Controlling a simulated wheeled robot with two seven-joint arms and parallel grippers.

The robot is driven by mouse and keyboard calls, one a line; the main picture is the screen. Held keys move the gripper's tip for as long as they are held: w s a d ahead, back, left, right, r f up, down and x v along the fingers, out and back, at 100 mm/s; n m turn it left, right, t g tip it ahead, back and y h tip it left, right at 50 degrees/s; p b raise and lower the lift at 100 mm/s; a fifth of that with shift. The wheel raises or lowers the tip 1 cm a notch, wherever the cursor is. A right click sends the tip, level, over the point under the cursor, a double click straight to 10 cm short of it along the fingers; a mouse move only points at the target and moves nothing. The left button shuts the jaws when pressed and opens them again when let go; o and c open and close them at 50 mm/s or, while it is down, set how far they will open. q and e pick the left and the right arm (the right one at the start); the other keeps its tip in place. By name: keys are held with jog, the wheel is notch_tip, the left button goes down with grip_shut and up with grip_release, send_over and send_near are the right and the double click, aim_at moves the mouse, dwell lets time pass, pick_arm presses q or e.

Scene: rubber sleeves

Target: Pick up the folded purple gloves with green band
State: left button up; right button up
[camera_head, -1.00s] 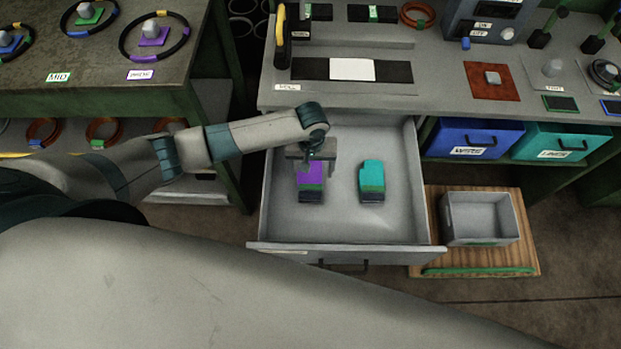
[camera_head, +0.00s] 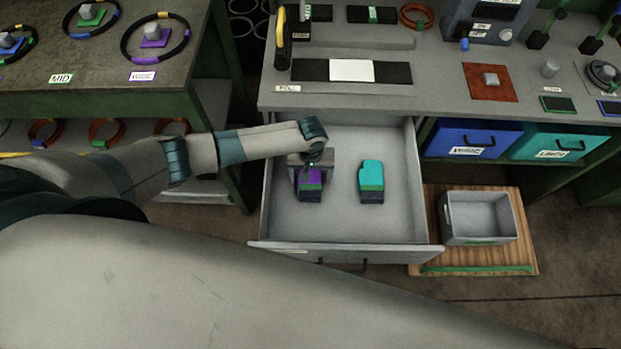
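The folded purple gloves (camera_head: 308,183) with a green band and a dark lower end lie in the open grey drawer (camera_head: 345,222), on its left side. My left gripper (camera_head: 311,173) reaches in from the left and points down over their upper part. Its fingers stand apart, one on each side of the gloves. I see no clear grip on the gloves, and the gripper hides their upper end. My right gripper is not in view.
Folded teal gloves (camera_head: 371,178) lie to the right in the same drawer. A grey bin (camera_head: 480,218) stands on a wooden board right of the drawer. The workbench (camera_head: 430,103) is behind, with blue and teal bins beneath it. The drawer's front half is clear.

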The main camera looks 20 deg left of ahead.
aim_at(311, 178)
pick_arm(q)
jog(key=c, duration=1)
jog(key=shift+r, duration=0.15)
jog(key=shift+c, duration=0.2)
jog(key=shift+r, duration=0.55)
notch_tip(311, 178, up, 2)
jog(key=shift+b, duration=0.45)
jog(key=s+d+r+b, duration=0.1)
jog(key=d+r+b, duration=0.1)
jog(key=d+r, duration=0.5)
jog(key=d, duration=0.4)
jog(key=shift+s+d+r+b, duration=0.3)
jog(key=shift+b, duration=0.05)
